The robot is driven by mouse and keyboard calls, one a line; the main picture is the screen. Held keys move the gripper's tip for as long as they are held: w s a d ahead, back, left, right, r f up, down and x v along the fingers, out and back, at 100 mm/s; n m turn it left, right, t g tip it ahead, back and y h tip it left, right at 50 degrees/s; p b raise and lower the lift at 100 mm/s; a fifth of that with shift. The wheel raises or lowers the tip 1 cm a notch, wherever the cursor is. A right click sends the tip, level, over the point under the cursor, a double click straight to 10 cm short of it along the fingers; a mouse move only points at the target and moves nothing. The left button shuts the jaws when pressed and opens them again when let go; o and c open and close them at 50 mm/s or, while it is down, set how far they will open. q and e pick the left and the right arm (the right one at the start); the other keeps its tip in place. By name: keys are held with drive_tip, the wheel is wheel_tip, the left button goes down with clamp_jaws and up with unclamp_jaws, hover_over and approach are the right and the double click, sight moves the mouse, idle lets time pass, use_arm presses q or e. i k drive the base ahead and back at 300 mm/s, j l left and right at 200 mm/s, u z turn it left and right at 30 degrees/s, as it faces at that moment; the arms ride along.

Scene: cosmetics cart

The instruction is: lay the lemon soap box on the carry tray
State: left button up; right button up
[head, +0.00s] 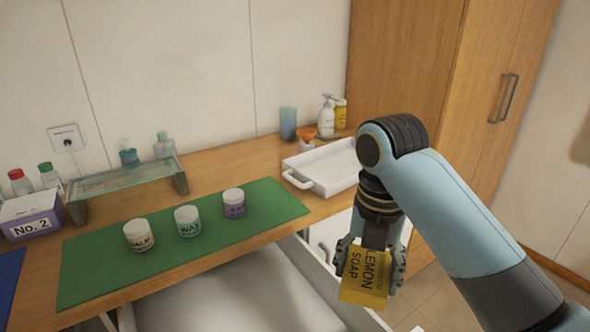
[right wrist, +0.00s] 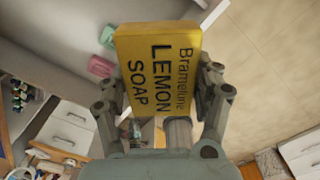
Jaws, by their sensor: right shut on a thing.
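The yellow lemon soap box (head: 364,279) hangs in my right gripper (head: 371,268), in front of the counter's edge in the head view. In the right wrist view the box (right wrist: 157,72) sits between the two fingers of the gripper (right wrist: 163,95), its printed face towards the camera. The gripper is shut on it. The white carry tray (head: 303,184) stands on the counter at the back right, behind and left of the gripper. The tray's right part is hidden by my right arm, and the part that shows looks empty. My left gripper is not in view.
On a green mat (head: 150,262) stand a balm jar (head: 139,236), a wax jar (head: 188,221) and a purple-labelled jar (head: 234,203). A blue cup (head: 288,124) and a pump bottle (head: 326,117) stand behind the tray. A glass shelf (head: 122,178) is at left. An open drawer (head: 240,295) lies below.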

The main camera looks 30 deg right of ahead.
sight(330, 171)
drive_tip(key=l+u, duration=0.4)
drive_tip(key=i+l+u, duration=0.1)
drive_tip(key=l+u, duration=0.45)
drive_tip(key=u, duration=0.2)
drive_tip(key=l+u, duration=0.35)
drive_tip(key=k+l, duration=0.15)
drive_tip(key=l, duration=0.25)
drive_tip(key=k+l+u, duration=0.15)
drive_tip(key=l, duration=0.3)
drive_tip(key=k+l, duration=0.1)
drive_tip(key=l, duration=0.3)
drive_tip(key=k+l+u, duration=0.1)
drive_tip(key=l, duration=0.3)
drive_tip(key=k+l, duration=0.2)
drive_tip(key=l, duration=0.2)
drive_tip(key=k+l+u, duration=0.15)
drive_tip(key=l, duration=0.25)
